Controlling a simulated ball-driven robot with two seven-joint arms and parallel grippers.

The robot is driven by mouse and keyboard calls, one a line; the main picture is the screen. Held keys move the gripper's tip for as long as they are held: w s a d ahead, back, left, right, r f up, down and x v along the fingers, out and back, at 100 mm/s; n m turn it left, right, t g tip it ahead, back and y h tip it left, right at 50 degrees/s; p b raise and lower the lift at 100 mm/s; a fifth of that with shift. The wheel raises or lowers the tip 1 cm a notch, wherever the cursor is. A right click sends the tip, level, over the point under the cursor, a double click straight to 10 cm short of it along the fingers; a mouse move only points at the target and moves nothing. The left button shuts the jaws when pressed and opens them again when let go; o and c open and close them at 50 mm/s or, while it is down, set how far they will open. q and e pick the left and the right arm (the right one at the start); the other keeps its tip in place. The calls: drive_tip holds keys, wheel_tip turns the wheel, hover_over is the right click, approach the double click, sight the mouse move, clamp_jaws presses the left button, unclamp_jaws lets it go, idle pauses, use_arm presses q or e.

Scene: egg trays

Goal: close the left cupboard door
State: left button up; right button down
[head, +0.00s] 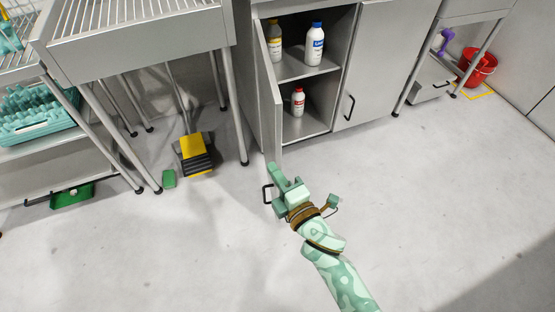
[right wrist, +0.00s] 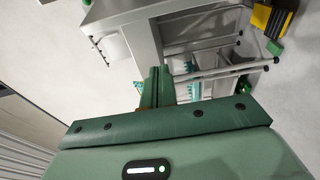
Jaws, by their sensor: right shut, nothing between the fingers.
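The left cupboard door (head: 267,95) stands open in the head view, swung out toward me and seen nearly edge-on. Its black handle (head: 267,193) shows low, just left of my right gripper. My right gripper (head: 276,174) is shut and empty, at the door's free edge near the handle; I cannot tell whether it touches the door. In the right wrist view, the closed fingers (right wrist: 157,86) point at a grey panel edge. The cupboard's inside shelf (head: 300,68) is exposed. My left gripper is not in view.
Bottles stand inside the cupboard, including a blue-capped one (head: 315,45) and a red-capped one (head: 298,102). The right door (head: 375,65) is shut. A red bucket (head: 479,66) stands far right. Front floor is clear.

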sight(275, 145)
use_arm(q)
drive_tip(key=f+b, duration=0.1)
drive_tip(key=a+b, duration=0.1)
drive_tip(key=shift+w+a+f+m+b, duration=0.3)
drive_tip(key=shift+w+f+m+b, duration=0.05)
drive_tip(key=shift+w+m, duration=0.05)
use_arm(e)
drive_tip(key=w, duration=0.8)
drive_tip(key=shift+w+f, duration=0.15)
drive_tip(key=shift+w, duration=0.2)
drive_tip(key=shift+d, duration=0.1)
